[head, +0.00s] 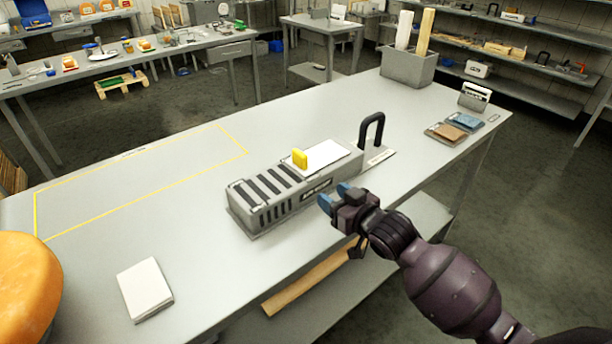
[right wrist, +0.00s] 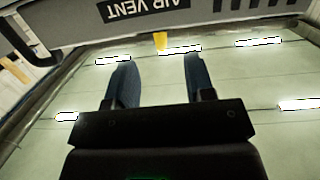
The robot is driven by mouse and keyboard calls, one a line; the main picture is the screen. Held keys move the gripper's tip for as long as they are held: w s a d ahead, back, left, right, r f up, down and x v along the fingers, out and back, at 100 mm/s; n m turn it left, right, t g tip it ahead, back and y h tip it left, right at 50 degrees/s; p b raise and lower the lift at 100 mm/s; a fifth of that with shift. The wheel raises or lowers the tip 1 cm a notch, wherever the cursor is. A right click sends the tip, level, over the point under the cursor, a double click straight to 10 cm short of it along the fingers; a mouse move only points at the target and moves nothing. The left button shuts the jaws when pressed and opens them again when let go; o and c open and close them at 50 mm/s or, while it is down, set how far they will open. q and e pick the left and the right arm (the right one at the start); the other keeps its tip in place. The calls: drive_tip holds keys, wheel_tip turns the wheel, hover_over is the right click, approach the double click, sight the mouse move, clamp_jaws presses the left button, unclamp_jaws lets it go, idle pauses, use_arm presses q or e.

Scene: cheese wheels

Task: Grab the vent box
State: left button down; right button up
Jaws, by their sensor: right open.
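The vent box (head: 290,190) is a long grey box with dark slots on its left part, a white top patch and a small yellow piece (head: 300,158) on top. It sits on the grey table. In the right wrist view the vent box (right wrist: 200,22) fills the top edge, its "AIR VENT" label upside down. My right gripper (head: 337,196) is at the box's near right side. Its two blue fingers (right wrist: 155,80) are apart with nothing between them. The box lies just beyond the fingertips. My left gripper is not in view.
The grey table (head: 190,230) has a yellow outlined area (head: 140,180) at left. A white block (head: 145,289) and an orange cheese wheel (head: 25,285) are at the front left. A black handle (head: 371,130) stands behind the box. A grey bin (head: 408,68) is farther back.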

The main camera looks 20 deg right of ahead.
sight(300, 152)
drive_tip(key=shift+n+t+y, duration=0.4)
drive_tip(key=shift+t+y, duration=0.3)
drive_tip(key=shift+y, duration=0.1)
drive_tip(key=w+r, duration=0.1)
drive_tip(key=w, duration=0.2)
drive_tip(key=w+a+r, duration=0.1)
drive_tip(key=w, duration=0.2)
drive_tip(key=w+a+r, duration=0.1)
drive_tip(key=w+r, duration=0.1)
drive_tip(key=w, duration=0.1)
drive_tip(key=shift+b+x, duration=0.3)
drive_tip(key=shift+x, duration=2.35)
drive_tip(key=shift+d+f, duration=0.1)
drive_tip(key=shift+f, duration=0.05)
drive_tip(key=shift+c, duration=0.3)
clamp_jaws()
drive_tip(key=shift+r, duration=0.2)
